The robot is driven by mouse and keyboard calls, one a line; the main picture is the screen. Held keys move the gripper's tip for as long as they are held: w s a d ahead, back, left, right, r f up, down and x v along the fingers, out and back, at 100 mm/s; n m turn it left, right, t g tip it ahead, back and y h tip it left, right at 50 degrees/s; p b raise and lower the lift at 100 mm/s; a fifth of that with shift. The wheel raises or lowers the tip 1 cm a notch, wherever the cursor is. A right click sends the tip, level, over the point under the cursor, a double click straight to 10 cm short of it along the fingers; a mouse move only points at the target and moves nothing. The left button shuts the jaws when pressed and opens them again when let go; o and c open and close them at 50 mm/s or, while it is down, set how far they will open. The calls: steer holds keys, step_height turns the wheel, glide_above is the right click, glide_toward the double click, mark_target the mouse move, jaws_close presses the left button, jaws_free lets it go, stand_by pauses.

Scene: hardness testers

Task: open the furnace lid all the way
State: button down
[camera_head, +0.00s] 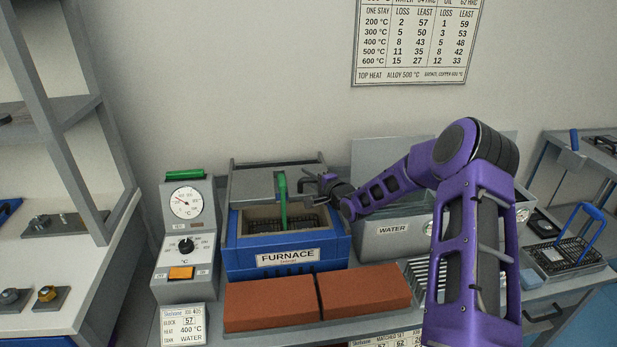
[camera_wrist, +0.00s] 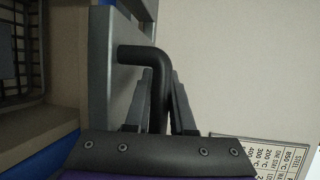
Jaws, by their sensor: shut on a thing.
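The blue furnace (camera_head: 287,257) with its FURNACE label stands on the bench in the head view. Its opening is uncovered at the front, with a dark wire basket (camera_head: 262,224) and an upright green handle (camera_head: 282,200) showing. The grey furnace lid (camera_head: 250,186) is at the back of the opening; its exact angle is hard to tell. It also shows in the wrist view (camera_wrist: 100,70). My gripper (camera_head: 318,184) is at the lid's right side, shut on the black bent lid handle (camera_wrist: 143,54), which passes between the fingers in the wrist view.
Two red bricks (camera_head: 268,304) lie in front of the furnace. A control box (camera_head: 184,245) with a dial stands at its left. The WATER tank (camera_head: 393,228) stands to the right, under my arm. The wall (camera_head: 240,80) is close behind.

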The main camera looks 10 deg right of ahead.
steer(key=shift+w, duration=0.1)
steer(key=shift+w+b, duration=0.55)
steer(key=shift+w, duration=1.45)
steer(key=c, duration=1)
jaws_free()
steer(key=shift+c, duration=0.2)
steer(key=shift+s, duration=0.1)
steer(key=p+v, duration=0.2)
steer(key=v, duration=1.5)
steer(key=shift+r, duration=0.15)
